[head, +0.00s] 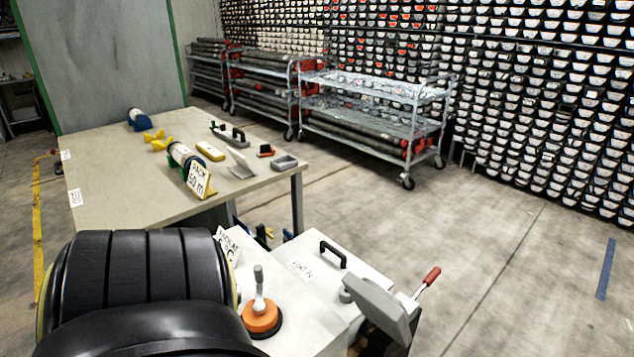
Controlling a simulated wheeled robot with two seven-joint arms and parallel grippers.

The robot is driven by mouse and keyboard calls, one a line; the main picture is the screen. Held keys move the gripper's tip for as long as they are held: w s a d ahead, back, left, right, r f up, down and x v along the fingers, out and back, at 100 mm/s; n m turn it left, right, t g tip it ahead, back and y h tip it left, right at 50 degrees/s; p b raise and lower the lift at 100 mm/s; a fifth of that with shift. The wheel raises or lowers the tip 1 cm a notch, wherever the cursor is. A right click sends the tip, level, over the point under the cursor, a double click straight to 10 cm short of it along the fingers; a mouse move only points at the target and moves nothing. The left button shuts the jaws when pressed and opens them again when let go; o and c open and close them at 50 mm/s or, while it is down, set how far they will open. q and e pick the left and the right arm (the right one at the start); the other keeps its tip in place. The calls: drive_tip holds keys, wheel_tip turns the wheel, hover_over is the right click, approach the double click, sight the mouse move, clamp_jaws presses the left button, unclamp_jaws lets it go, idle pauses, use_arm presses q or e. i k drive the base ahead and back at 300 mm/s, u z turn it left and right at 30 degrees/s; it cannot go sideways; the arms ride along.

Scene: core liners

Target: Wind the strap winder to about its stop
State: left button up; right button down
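A grey unit (376,309) with a red-handled lever (431,277) stands at the right end of a white-topped surface (302,266) at the bottom centre. It may be the strap winder, but I cannot tell for sure. The lever slants up to the right. Beside it on the left, an orange round base (261,318) carries an upright grey handle (259,282). No strap can be made out. Neither of my grippers shows in the head view, and nothing is seen touching the lever or the handle.
Wire carts (375,88) with core liners stand behind. The lower left is blocked from view.

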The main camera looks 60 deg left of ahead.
sight(259, 307)
drive_tip(key=i, duration=1.45)
drive_tip(key=u, duration=1.9)
